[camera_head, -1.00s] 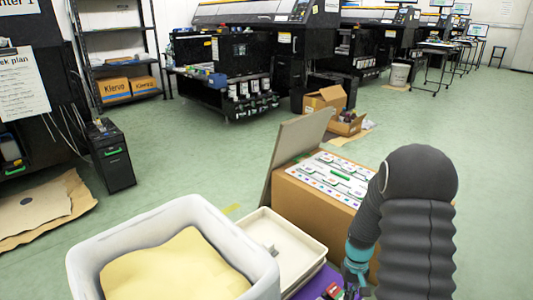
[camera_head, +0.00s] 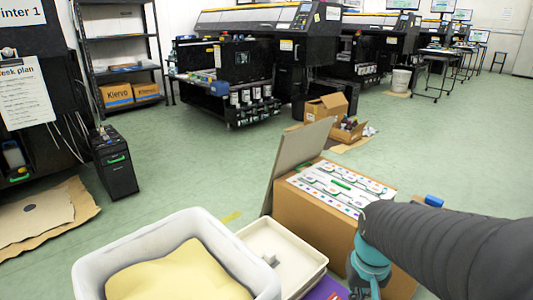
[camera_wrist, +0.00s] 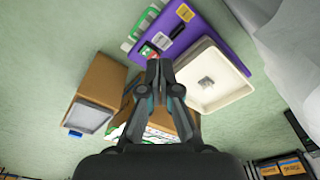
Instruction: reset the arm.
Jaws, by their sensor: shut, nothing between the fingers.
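My gripper (camera_wrist: 160,75) is shut and empty in the wrist view, its two fingertips together. In that view it hangs above the area between a brown box, a purple surface and a cream tray. In the head view my arm comes in from the right, and its wrist is in front of the brown box's right side. The fingers themselves are hidden below the head view's lower edge or behind the arm.
A cardboard box (camera_head: 310,215) with a printed sheet on top stands beside the cream tray (camera_head: 318,262). A white bin (camera_head: 90,275) with yellow content is at the lower left. A purple surface (camera_wrist: 213,28) lies by the tray. A blue item (camera_head: 433,201) is near the arm.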

